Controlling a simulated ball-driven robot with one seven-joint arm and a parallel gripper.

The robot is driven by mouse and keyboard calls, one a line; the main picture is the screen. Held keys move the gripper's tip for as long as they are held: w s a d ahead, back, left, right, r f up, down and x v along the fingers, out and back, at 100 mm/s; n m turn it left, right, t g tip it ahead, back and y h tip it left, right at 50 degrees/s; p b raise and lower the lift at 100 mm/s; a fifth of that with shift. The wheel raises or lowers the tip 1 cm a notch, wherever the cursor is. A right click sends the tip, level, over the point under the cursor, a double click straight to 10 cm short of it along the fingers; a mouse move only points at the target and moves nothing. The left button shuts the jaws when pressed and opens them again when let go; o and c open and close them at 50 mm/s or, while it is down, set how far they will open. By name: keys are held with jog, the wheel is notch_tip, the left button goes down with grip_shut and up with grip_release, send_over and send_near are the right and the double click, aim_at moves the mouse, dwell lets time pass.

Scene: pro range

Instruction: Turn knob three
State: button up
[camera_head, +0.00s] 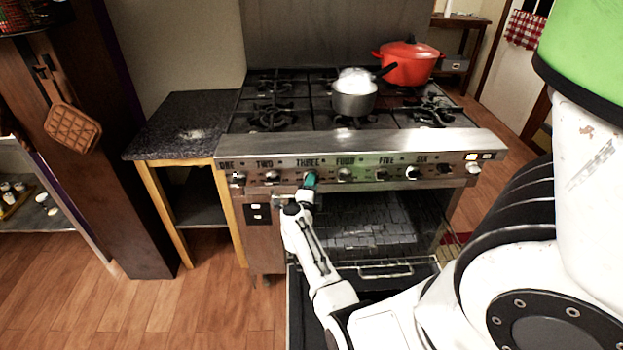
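The stove's front panel (400,148) carries a row of knobs under the labels ONE to SIX. Knob three (311,174) sits under the label THREE and is largely covered by my gripper (309,181). The gripper's teal-green end is at knob three and appears to touch it. The fingers are too small and hidden to show whether they are open or shut. Knob two (271,176) is just left of the gripper, and knob four (345,174) is to its right.
The oven door (385,272) hangs open below the panel, under my arm. A silver pot (354,100) and a red pot (408,66) stand on the stove top. A granite-topped side table (180,122) adjoins the stove's left. The wooden floor at front left is clear.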

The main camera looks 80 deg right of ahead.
jog(key=shift+s+a+p, duration=0.25)
jog(key=shift+a+p, duration=0.25)
jog(key=shift+a, duration=0.3)
jog(key=shift+s+a+p, duration=0.25)
jog(key=shift+a+p, duration=0.3)
jog(key=shift+a, duration=0.25)
jog(key=shift+s+a+p, duration=0.25)
jog(key=shift+a+p, duration=0.25)
jog(key=shift+a, duration=0.3)
